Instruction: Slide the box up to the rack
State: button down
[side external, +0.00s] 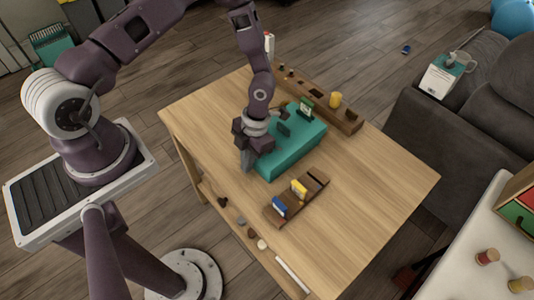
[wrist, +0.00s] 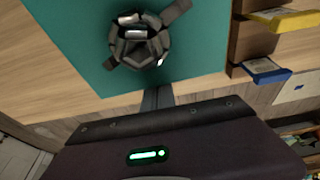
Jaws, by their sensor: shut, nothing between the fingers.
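A teal, flat-topped block that looks like the box (side external: 296,154) lies on the wooden table; its teal top also fills the upper wrist view (wrist: 70,40). A small dark object (side external: 283,130) sits on it, showing as a dark faceted piece (wrist: 138,42) from the wrist. A brown slotted rack (side external: 312,188) holding a yellow and a blue piece stands in front of the box; it also shows in the wrist view (wrist: 238,45). My gripper (side external: 246,163) is shut and empty, low at the box's left end. In the wrist view its fingertips (wrist: 157,96) are by the box's edge; contact is unclear.
A longer brown slotted holder (side external: 350,122) runs behind the box, with a yellow cup (side external: 335,99) on it. A green and white piece (side external: 306,105) stands near the box's far side. The table's right part (side external: 385,185) is clear. A grey sofa (side external: 430,125) is beyond.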

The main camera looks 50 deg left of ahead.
jog(key=shift+w+a, duration=0.15)
jog(key=shift+w, duration=3.05)
jog(key=shift+s, duration=1.25)
jog(key=s+v, duration=0.1)
jog(key=v, duration=0.3)
jog(key=s+v, duration=0.1)
jog(key=v, duration=0.6)
jog(key=shift+s+r, duration=0.35)
jog(key=shift+r, duration=0.35)
jog(key=s+a+r+n+t+y, duration=0.1)
jog(key=s+a+r+n+t, duration=0.15)
jog(key=r+n, duration=0.7)
jog(key=s+a+r+n+t+y, duration=0.1)
jog(key=s+r+n+y, duration=0.15)
jog(key=r+n, duration=0.75)
jog(key=s+d+r+n+t+h, duration=0.1)
jog(key=s+r+n+t, duration=0.1)
jog(key=s+r+n, duration=0.2)
jog(key=s+d+r+n+t+h, duration=0.1)
jog(key=s+r+n+t+h, duration=0.1)
jog(key=s+n, duration=0.6)
notch_tip(320, 180, up, 3)
jog(key=n+t, duration=0.1)
jog(key=n, duration=0.3)
jog(key=shift+d+f, duration=0.2)
jog(key=shift+d, duration=0.15)
jog(key=shift+n+h, duration=0.25)
